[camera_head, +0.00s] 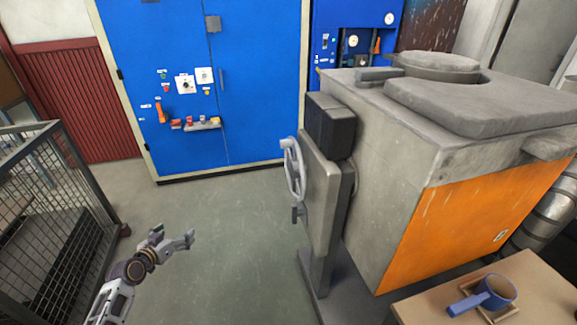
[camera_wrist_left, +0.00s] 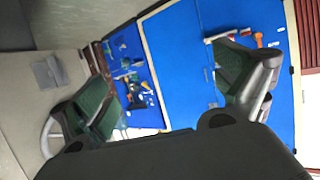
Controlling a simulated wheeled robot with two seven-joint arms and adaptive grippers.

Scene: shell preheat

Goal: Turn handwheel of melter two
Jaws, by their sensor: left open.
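The handwheel (camera_head: 293,170) is a light grey spoked wheel on the left side of a grey upright panel (camera_head: 322,190) beside the melter (camera_head: 400,150). The melter is a grey block with an orange front and a lid on top. My left gripper (camera_head: 174,236) is open and empty over the floor, left of the handwheel and apart from it. In the left wrist view its two fingers stand wide apart, and part of a grey wheel rim (camera_wrist_left: 50,135) shows at the left edge behind one finger. My right gripper is in neither view.
A metal mesh cage (camera_head: 60,200) stands at the left. A blue cabinet (camera_head: 240,110) with controls stands at the back. A wooden table (camera_head: 545,295) with a blue ladle (camera_head: 497,290) is at the lower right.

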